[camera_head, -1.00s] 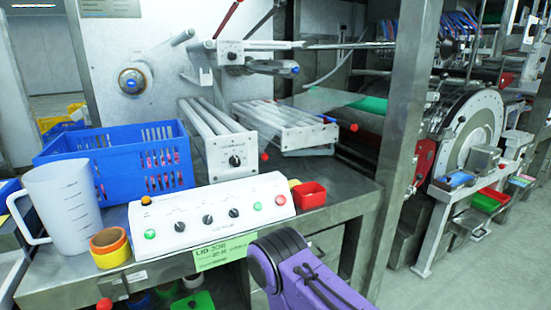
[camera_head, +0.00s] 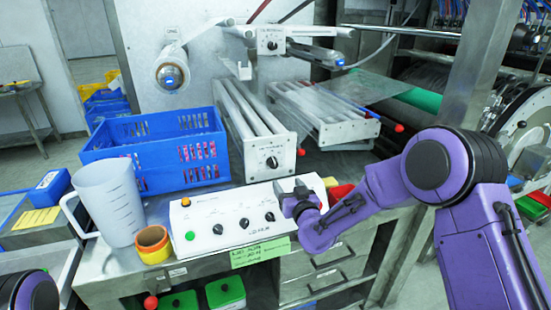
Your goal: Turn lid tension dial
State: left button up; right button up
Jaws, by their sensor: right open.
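A white control box (camera_head: 212,238) stands at the front of the steel bench, with several black dials along its sloped face, including one dial (camera_head: 244,223) near the middle. Another black dial (camera_head: 272,163) is on the end of the roller unit, and one more (camera_head: 271,45) is on the upper unit. I cannot read which one is the lid tension dial. My right gripper (camera_head: 297,192) is open over the right end of the control box and hides the buttons there. I cannot tell if it touches the box. My left gripper is out of view.
A blue crate (camera_head: 150,170) stands behind the box. A clear measuring jug (camera_head: 110,205) and tape rolls (camera_head: 153,243) are to its left. A green label (camera_head: 260,252) hangs below the box.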

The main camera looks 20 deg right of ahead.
aim_at(274, 166)
jog(key=shift+n, duration=0.4)
jog(key=w+p, duration=0.1)
jog(key=w, duration=0.2)
jog(key=w+p, duration=0.1)
jog(key=w, duration=0.3)
jog(key=w+p, duration=0.1)
jog(key=w, duration=0.3)
jog(key=shift+a+r, duration=0.2)
jog(key=shift+a, duration=0.2)
jog(key=shift+c, duration=0.3)
jog(key=c, duration=1)
